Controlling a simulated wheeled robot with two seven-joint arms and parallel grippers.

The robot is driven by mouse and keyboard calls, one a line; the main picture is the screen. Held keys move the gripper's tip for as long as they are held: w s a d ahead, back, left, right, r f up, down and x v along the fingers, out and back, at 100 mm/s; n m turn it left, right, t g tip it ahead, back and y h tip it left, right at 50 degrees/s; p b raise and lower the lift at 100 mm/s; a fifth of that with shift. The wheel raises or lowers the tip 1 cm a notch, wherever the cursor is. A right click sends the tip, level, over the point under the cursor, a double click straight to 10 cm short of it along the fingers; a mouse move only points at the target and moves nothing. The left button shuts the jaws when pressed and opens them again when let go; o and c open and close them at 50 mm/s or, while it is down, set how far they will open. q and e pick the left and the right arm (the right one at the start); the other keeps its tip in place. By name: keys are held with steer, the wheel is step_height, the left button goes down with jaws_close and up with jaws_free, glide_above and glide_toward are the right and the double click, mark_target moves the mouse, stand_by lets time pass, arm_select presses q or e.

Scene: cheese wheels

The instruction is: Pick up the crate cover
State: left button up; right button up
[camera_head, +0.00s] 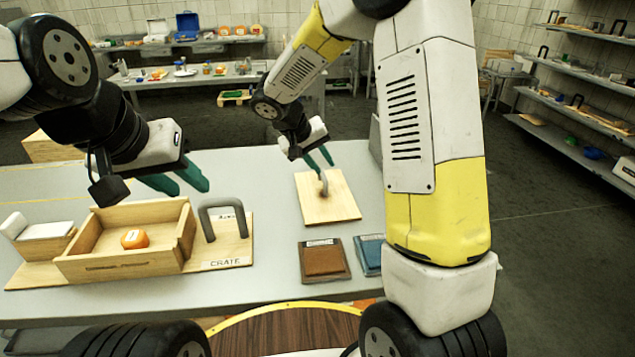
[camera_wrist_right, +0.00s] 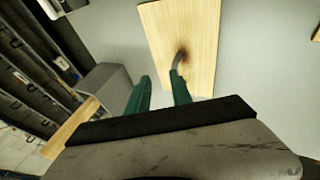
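The crate cover is a square light-wood board (camera_head: 340,208) with a grey handle (camera_head: 324,183), lying flat on the table. It also shows in the right wrist view (camera_wrist_right: 205,25), with its handle (camera_wrist_right: 181,58) near the tip of one finger. My right gripper (camera_head: 320,161) is above the cover's far part, fingers apart, pointing down at the handle; I cannot tell if they touch it. The open wooden crate (camera_head: 115,265) stands at the left with an orange cheese wheel (camera_head: 135,239) inside. My left gripper (camera_head: 192,187) is open and empty above the crate's far right side.
A large grey handle (camera_head: 244,217) stands on the crate's base board. A white block (camera_head: 45,230) is left of the crate. A brown tile (camera_head: 324,261) and a blue tile (camera_head: 369,254) lie near the table's front edge. Bare table (camera_head: 275,215) lies between crate and cover.

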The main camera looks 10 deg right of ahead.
mark_target(324, 180)
steer(key=shift+t+h, duration=0.3)
steer(key=w+f, duration=0.1)
steer(key=f, duration=0.2)
steer(key=w+d+f, duration=0.1)
steer(key=w+f, duration=0.1)
steer(key=f, duration=0.1)
steer(key=w+d+f, duration=0.1)
steer(key=w+f, duration=0.1)
steer(key=f, duration=0.2)
steer(key=shift+w, duration=0.2)
steer(key=shift+c, duration=0.4)
jaws_close()
stand_by(0.5)
